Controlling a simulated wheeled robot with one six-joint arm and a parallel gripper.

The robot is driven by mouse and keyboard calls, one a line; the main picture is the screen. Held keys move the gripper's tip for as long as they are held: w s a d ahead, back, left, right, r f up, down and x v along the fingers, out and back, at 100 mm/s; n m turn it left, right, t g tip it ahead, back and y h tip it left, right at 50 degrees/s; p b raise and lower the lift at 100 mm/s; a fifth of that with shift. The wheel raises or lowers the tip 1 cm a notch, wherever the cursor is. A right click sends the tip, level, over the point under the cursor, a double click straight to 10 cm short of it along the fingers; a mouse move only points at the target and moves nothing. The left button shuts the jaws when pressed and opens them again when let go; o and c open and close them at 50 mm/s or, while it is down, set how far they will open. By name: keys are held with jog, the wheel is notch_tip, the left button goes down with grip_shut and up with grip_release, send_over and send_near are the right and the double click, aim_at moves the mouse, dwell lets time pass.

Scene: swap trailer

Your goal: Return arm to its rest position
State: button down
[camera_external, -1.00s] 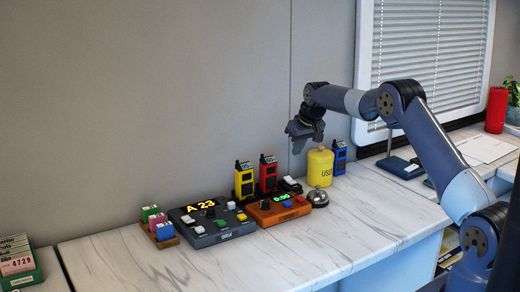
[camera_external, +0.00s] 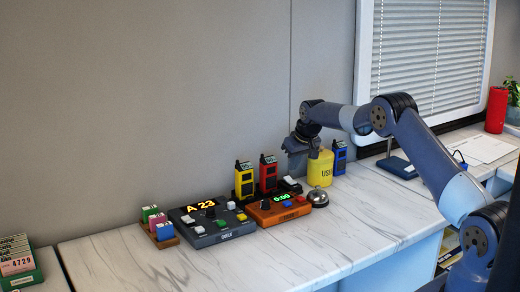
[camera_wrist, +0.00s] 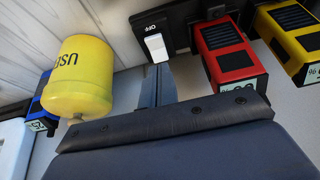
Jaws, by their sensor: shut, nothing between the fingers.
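My arm reaches in from the right over the marble-patterned counter (camera_external: 340,238). My gripper (camera_external: 294,172) points down near the wall, just left of a yellow canister (camera_external: 326,177) marked with "US" lettering. The gripper is shut and empty, and it partly covers the canister's left side. In the wrist view, my shut gripper (camera_wrist: 156,84) reaches toward a black switch box with a white rocker (camera_wrist: 156,46) marked OFF. The yellow canister (camera_wrist: 80,80) is left of it there. I cannot tell whether the fingers touch anything.
Yellow (camera_external: 244,180), red (camera_external: 268,174) and blue (camera_external: 339,157) handheld radios stand along the wall. A silver bell (camera_external: 318,197), an orange timer box (camera_external: 279,212) and a dark A 23 console (camera_external: 212,226) sit in front. The front counter is clear.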

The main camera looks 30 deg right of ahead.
aim_at(289, 179)
jog(key=shift+w+r, duration=0.15)
jog(key=shift+w, duration=0.35)
jog(key=shift+v, duration=0.8)
jog(key=c, duration=2.1)
grip_release()
jog(key=o, duration=0.5)
jog(key=shift+s+b, duration=0.1)
jog(key=shift+b, duration=0.25)
jog(key=shift+c, duration=0.2)
jog(key=shift+o, duration=1.4)
jog(key=shift+s+a+t+b, duration=0.1)
jog(key=shift+s+t+b, duration=0.35)
jog(key=shift+t+b, duration=0.25)
jog(key=shift+o, duration=0.6)
jog(key=shift+s+r+t+b, duration=0.25)
jog(key=shift+s+t+b, duration=0.5)
jog(key=shift+s, duration=0.6)
jog(key=shift+s+r+t+b, duration=0.2)
jog(key=shift+s+t+b, duration=0.35)
jog(key=shift+s+b, duration=0.6)
jog(key=shift+p+x, duration=1)
jog(key=shift+x, duration=4.2)
jog(key=shift+s+f, duration=0.1)
jog(key=shift+s, duration=0.05)
jog(key=shift+c, duration=0.4)
